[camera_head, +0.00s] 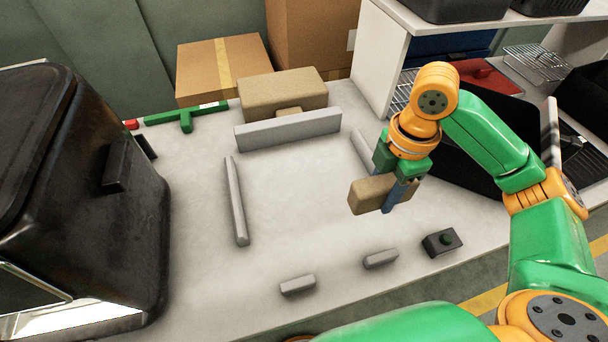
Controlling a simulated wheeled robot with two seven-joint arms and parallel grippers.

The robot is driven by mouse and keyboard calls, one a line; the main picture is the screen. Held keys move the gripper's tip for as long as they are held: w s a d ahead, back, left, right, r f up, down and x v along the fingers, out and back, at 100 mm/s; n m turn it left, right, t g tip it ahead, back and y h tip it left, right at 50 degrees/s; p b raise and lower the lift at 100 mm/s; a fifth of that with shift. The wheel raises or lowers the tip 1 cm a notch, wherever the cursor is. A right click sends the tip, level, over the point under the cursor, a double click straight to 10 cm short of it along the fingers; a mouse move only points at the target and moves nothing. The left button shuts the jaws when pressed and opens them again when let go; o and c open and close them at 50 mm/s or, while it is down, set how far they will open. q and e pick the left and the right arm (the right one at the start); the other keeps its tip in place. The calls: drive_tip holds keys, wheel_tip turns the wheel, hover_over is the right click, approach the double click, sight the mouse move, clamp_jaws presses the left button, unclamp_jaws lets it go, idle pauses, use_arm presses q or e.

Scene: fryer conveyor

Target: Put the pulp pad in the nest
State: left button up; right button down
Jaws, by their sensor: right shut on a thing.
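My right gripper (393,190) is shut on a tan-brown block, which looks like the pulp pad (368,196). It holds the pad at the right side of the nest, seemingly above the table. The nest is a set of grey bars on the pale table: a tall back bar (300,130), a long left bar (236,200), a right bar (362,148) partly hidden by the gripper, and two short front blocks (297,285). The floor between the bars is bare. My left gripper is not in view.
A larger brown block (283,92) and a small tan piece stand behind the back bar. A black fryer-like machine (90,190) fills the left. A small black box with a button (442,242) sits at the front right. Cardboard boxes (220,68) and a white shelf (376,52) stand behind.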

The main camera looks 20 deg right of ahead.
drive_tip(key=w+a+f+p, duration=0.2)
drive_tip(key=w+a+f, duration=0.1)
drive_tip(key=a, duration=0.5)
hover_over(306, 221)
wheel_tip(306, 221, down, 7)
drive_tip(key=shift+w+r+b, duration=0.1)
drive_tip(key=shift+b, duration=0.35)
wheel_tip(306, 221, down, 3)
drive_tip(key=shift+d+r+p, duration=0.1)
drive_tip(key=shift+r+p, duration=0.1)
drive_tip(key=shift+p, duration=0.1)
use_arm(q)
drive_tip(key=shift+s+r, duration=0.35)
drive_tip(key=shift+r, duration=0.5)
use_arm(e)
drive_tip(key=shift+f, duration=0.1)
drive_tip(key=shift+f, duration=0.15)
drive_tip(key=shift+c, duration=1.7)
unclamp_jaws()
